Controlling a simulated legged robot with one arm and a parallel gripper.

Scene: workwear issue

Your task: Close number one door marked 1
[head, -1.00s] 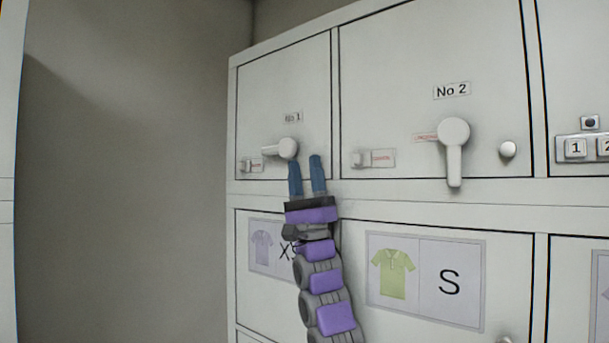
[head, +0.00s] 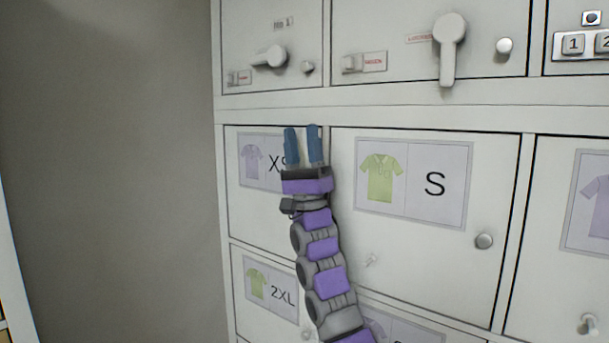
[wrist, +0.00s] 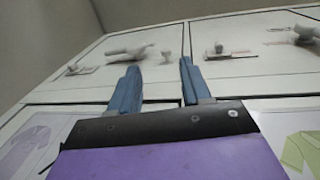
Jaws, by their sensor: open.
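The No 1 door (head: 240,40) is at the upper left of the locker front in the head view. It looks flush with its frame. Its white lever handle (head: 270,57) lies sideways, pointing left, with a small round knob (head: 307,67) at its right. The door also shows in the wrist view (wrist: 110,75), with its lever (wrist: 130,52) ahead of my fingers. My gripper (head: 301,128) is open and empty, with blue fingers pointing up. In the head picture it lies below the No 1 door, over the XS door (head: 240,205). No contact is visible.
The No 2 door (head: 390,20), at the right, has its lever (head: 449,50) hanging down. Below are the S door (head: 345,230) with a round knob (head: 484,241) and the 2XL door (head: 245,315). A keypad (head: 585,42) is at the upper right. Bare wall (head: 110,150) is left.

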